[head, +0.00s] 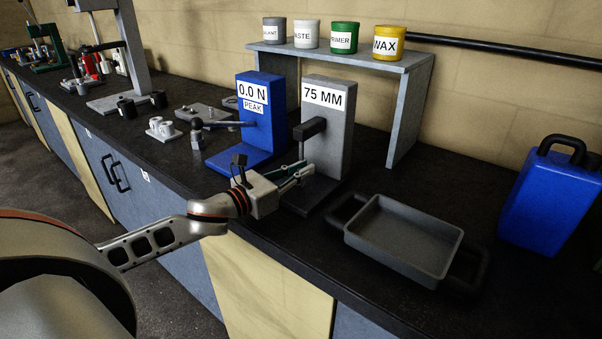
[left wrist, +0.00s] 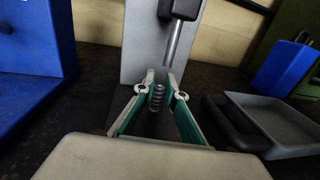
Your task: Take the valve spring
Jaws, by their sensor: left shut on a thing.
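The valve spring (left wrist: 157,97) shows in the left wrist view as a small grey coil between the fingertips of my left gripper. My left gripper (left wrist: 158,92) is shut on the spring, with a finger on each side of it. In the head view my left gripper (head: 296,174) is low in front of the grey gauge stand (head: 327,120) marked "75 MM". The spring cannot be made out clearly there. The stand's dark arm and rod (left wrist: 181,20) are above and behind the spring in the left wrist view. My right gripper is not in view.
A blue stand (head: 262,115) marked "0.0 N PEAK" is just left of the grey one. A grey tray (head: 400,238) with dark handles lies to the right. A blue can (head: 545,205) stands farther right. A shelf (head: 405,62) with several labelled tins is behind.

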